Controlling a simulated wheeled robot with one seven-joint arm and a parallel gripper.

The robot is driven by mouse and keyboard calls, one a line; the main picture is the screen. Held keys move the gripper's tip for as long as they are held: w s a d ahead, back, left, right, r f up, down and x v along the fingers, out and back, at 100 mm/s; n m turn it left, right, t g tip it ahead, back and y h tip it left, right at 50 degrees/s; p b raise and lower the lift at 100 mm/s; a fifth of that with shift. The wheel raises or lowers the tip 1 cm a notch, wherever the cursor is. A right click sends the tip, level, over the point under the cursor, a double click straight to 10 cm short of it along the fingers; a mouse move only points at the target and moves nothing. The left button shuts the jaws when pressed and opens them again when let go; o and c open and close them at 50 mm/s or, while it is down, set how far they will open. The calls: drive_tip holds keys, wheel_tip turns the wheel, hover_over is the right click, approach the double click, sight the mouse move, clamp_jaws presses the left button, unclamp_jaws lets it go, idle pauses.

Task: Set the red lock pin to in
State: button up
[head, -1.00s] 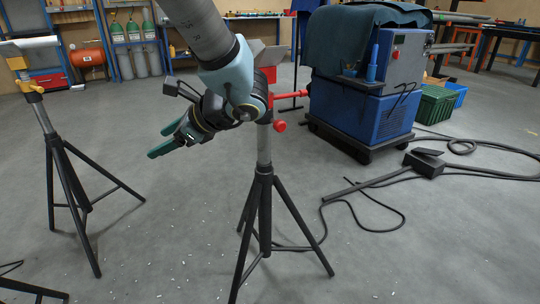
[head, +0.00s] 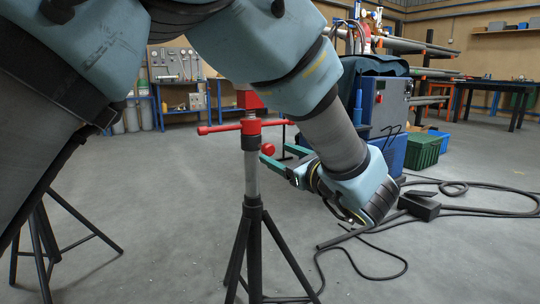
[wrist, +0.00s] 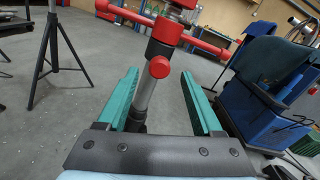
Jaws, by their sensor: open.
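In the wrist view my gripper (wrist: 160,73) has one finger on each side of the knob. Whether the fingertips reach the knob, and how deep the pin sits, I cannot tell.
A red T-handle (head: 230,128) sticks out both sides of the collar just above the pin. A blue machine (head: 392,105) stands behind on the right. Cables and a black pedal (head: 420,206) lie on the floor at right. Another tripod (wrist: 52,45) stands at left in the wrist view.

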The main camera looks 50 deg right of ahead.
sight(271, 151)
drive_tip(key=shift+x, duration=2.1)
drive_tip(key=shift+c, duration=0.2)
clamp_jaws()
